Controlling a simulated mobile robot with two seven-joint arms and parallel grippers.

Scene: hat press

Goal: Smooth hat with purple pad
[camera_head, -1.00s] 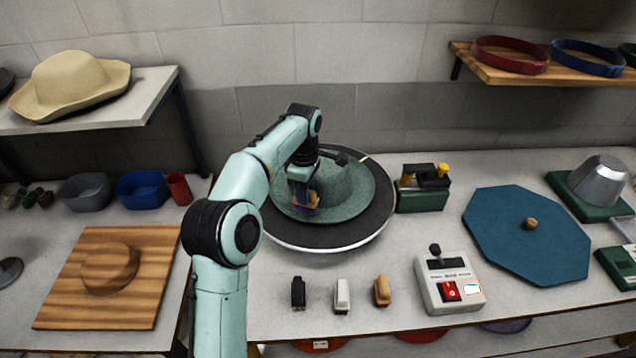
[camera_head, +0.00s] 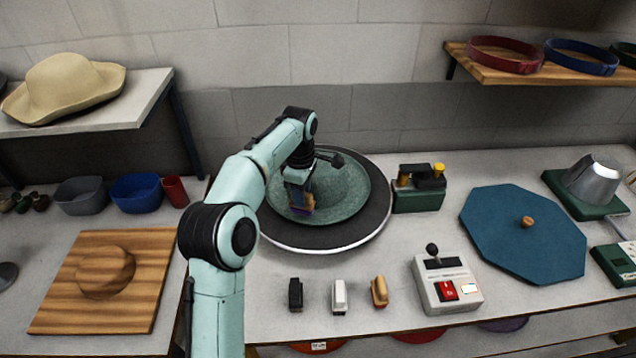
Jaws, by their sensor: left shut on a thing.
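A green felt hat (camera_head: 346,192) lies on the round dark turntable (camera_head: 372,222) at the middle of the bench. My left gripper (camera_head: 299,196) reaches over the hat's left side and is shut on a small pad with a wooden-coloured back and a purple face (camera_head: 303,209). The pad is at the hat's brim; I cannot tell whether it touches the felt. My arm hides the left part of the hat and turntable. My right gripper is not in view.
Black, white and tan brushes (camera_head: 339,296) stand in front of the turntable. A control box (camera_head: 446,284) with a lever and red switch is right of them. A green device (camera_head: 419,190) stands close to the turntable's right.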

